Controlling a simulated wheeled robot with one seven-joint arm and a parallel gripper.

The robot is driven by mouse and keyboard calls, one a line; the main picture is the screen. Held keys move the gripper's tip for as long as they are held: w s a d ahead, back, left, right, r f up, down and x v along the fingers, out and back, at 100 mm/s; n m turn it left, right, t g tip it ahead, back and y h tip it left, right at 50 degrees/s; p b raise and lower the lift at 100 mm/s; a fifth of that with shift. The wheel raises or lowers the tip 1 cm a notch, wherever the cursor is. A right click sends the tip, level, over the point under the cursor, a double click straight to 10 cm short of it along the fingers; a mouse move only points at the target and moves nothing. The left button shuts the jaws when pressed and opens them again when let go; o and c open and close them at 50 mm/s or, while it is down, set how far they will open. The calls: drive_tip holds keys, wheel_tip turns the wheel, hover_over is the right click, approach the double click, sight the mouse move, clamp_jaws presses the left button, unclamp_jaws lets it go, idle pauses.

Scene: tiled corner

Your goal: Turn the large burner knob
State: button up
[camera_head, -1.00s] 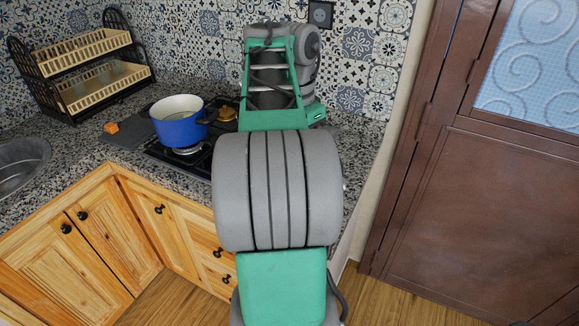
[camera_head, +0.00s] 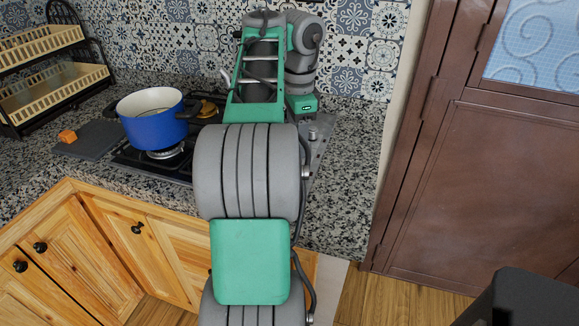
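The black gas hob (camera_head: 180,168) is set in the granite counter, and my arm covers much of its right part. A small grey knob-like shape (camera_head: 313,135) shows on the grey strip just right of my arm; I cannot tell which knob it is or how it is turned. My arm reaches forward over the hob, with its green and grey end links near the tiled wall. My gripper itself is hidden behind these links, so its fingers and any contact with a knob do not show.
A blue pot (camera_head: 155,118) stands on the left burner. A brass-coloured burner (camera_head: 207,109) is behind it. An orange block (camera_head: 67,136) lies on a dark board (camera_head: 92,142). A two-tier rack (camera_head: 55,85) stands at the left. A brown door (camera_head: 450,190) is at the right.

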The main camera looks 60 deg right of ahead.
wheel_tip(320, 180, down, 7)
drive_tip(key=b, duration=0.5)
drive_tip(key=shift+d+f, duration=0.1)
drive_tip(key=shift+c, duration=0.5)
clamp_jaws()
